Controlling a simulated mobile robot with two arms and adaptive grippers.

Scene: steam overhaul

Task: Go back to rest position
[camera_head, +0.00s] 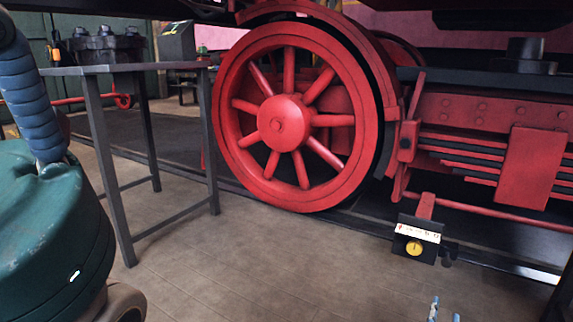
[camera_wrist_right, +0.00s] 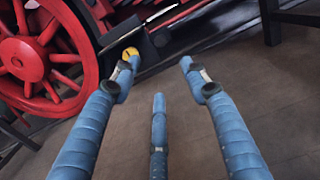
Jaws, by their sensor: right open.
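My right gripper (camera_head: 444,310) shows only as blue fingertips at the bottom edge of the head view, right of centre. In the right wrist view its blue fingers (camera_wrist_right: 158,78) are spread apart with nothing between them, over the bare floor. My left gripper is in neither view.
A big red spoked wheel (camera_head: 283,118) of the locomotive stands ahead. A yellow-dial gauge (camera_head: 414,248) sits low by the rail. A dark metal table (camera_head: 110,70) stands left. A teal machine (camera_head: 45,235) with a blue ribbed hose (camera_head: 32,95) is near left. The middle floor is clear.

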